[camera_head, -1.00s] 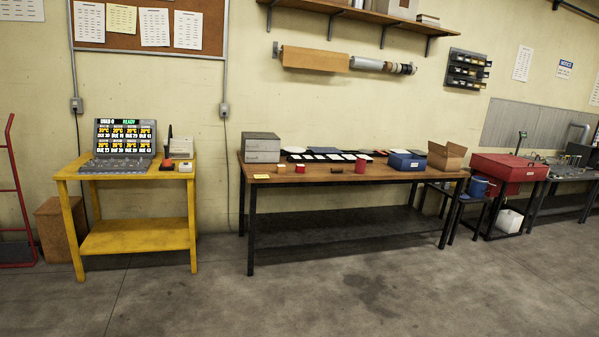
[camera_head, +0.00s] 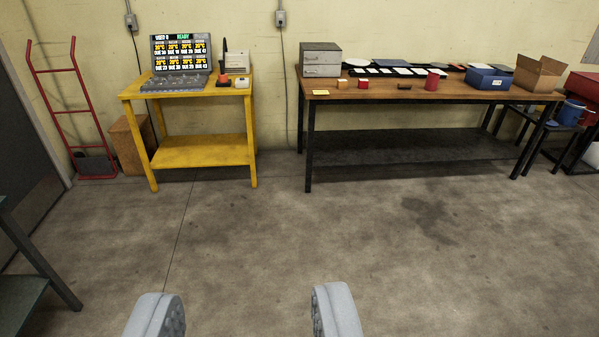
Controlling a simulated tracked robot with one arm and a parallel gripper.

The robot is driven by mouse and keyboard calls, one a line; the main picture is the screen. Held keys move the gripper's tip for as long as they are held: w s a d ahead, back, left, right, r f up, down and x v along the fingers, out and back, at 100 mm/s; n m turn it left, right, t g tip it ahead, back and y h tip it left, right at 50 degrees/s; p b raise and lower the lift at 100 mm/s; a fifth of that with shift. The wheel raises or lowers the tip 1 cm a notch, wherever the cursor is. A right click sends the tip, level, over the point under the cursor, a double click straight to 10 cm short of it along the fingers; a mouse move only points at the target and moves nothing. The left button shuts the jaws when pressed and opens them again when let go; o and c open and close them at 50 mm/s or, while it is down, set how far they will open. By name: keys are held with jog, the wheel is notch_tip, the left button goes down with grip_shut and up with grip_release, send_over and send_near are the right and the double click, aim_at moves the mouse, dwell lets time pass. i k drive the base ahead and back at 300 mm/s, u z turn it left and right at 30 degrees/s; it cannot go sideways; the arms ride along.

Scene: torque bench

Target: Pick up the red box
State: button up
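A small red box (camera_head: 363,84) sits on the wooden top of the long workbench (camera_head: 390,91), near its front edge and left of the middle. A small orange-tan block (camera_head: 342,84) is just left of it. A red cylinder-like item (camera_head: 432,80) stands farther right on the same bench. My gripper (camera_head: 248,312) shows at the bottom of the view as two grey fingers spread wide apart. It is open, with only floor between the fingers, and is well short of the bench and the red box.
A yellow cart (camera_head: 203,150) with a charger-like display unit stands left of the bench. A red hand truck (camera_head: 75,110) leans at the far left, and a dark green table (camera_head: 20,300) is at the left edge. The concrete floor (camera_head: 300,230) ahead is clear.

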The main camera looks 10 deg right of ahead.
aim_at(362, 84)
jog(key=z, duration=0.6)
jog(key=i, duration=1.35)
jog(key=z, duration=0.85)
jog(key=i, duration=3.45)
jog(key=u, duration=1)
jog(key=i, duration=1.25)
jog(key=u, duration=0.85)
jog(key=i, duration=0.3)
jog(key=u, duration=0.1)
jog(key=k, duration=0.85)
jog(key=u, duration=0.2)
jog(key=i, duration=0.55)
